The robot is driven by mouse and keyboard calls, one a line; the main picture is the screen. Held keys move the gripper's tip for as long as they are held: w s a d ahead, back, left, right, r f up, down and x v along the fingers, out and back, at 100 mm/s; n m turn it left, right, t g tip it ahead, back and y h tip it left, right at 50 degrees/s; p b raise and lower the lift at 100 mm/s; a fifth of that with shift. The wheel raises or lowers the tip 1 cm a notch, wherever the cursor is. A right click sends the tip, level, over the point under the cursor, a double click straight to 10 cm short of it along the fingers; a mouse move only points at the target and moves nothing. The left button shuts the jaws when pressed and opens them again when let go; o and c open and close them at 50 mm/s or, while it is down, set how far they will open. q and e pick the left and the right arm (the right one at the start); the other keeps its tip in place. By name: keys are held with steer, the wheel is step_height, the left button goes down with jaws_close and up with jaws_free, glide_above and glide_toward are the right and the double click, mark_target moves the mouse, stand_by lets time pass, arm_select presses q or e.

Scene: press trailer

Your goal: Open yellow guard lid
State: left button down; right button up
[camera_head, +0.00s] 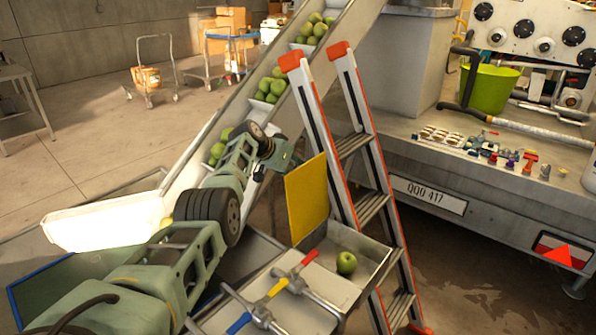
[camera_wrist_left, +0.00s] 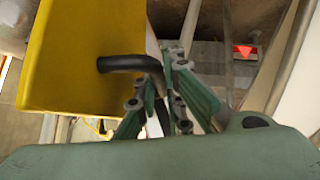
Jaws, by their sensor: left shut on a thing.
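The yellow guard lid (camera_head: 307,200) stands raised, close to upright, at the left edge of an open metal box (camera_head: 362,266). In the left wrist view the lid (camera_wrist_left: 80,62) fills the upper left, and its black bent handle (camera_wrist_left: 125,63) reaches into my fingers. My left gripper (camera_head: 285,165) is at the lid's upper left edge in the head view. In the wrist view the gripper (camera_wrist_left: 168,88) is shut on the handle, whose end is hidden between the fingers. My right gripper is not in view.
A green apple (camera_head: 346,262) lies in the box. Toggle clamps with red, yellow and blue grips (camera_head: 277,288) sit in front. A ladder (camera_head: 372,180) stands close to the right of the lid. An apple conveyor (camera_head: 262,100) rises behind my left arm.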

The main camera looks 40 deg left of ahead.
arm_select(q)
steer(key=c, duration=2.1)
jaws_free()
steer(key=shift+f, duration=0.15)
steer(key=v, duration=1.2)
